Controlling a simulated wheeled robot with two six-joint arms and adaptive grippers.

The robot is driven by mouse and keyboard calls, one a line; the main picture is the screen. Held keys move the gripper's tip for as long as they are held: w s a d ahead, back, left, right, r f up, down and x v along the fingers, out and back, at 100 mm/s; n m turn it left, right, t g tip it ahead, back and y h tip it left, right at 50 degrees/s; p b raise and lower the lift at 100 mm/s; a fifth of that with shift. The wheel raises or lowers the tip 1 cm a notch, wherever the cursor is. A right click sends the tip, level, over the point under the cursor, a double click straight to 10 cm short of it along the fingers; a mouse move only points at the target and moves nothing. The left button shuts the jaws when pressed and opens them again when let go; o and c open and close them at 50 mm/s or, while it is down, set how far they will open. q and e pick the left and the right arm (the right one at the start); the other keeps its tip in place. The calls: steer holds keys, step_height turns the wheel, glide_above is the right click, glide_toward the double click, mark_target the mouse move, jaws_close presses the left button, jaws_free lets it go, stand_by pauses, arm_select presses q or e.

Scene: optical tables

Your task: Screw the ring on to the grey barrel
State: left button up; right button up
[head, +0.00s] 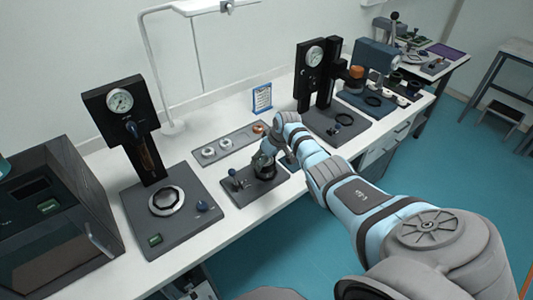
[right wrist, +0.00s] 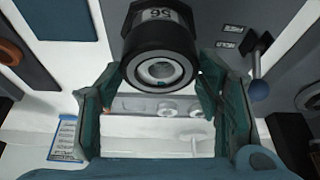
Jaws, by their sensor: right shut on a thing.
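My right gripper (right wrist: 160,80) has its green fingers on either side of a black ring (right wrist: 158,42), shut on it. The ring is at the near end of the grey barrel (right wrist: 155,14), which carries a white number label. The ring and barrel look in line and touching; how far the thread is engaged cannot be told. In the head view my right gripper (head: 268,152) is over the small dark base plate (head: 258,190), and the arm and fingers partly hide the barrel and ring. My left gripper is not in view.
Behind the base plate lies a grey strip (head: 238,137) with two pale rings (head: 208,152) and a brown one. Gauge stands (head: 147,173) rise to left and right, and a dark box (head: 55,215) stands at far left. A small blue-framed sign (head: 262,98) stands behind.

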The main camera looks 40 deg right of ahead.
steer(key=shift+a+r+m+h, duration=0.1)
steer(key=shift+m+h, duration=0.4)
steer(key=shift+m, duration=0.6)
steer(key=o, duration=1.5)
steer(key=shift+d+f, duration=0.2)
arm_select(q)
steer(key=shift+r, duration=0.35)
arm_select(e)
steer(key=shift+r, duration=0.1)
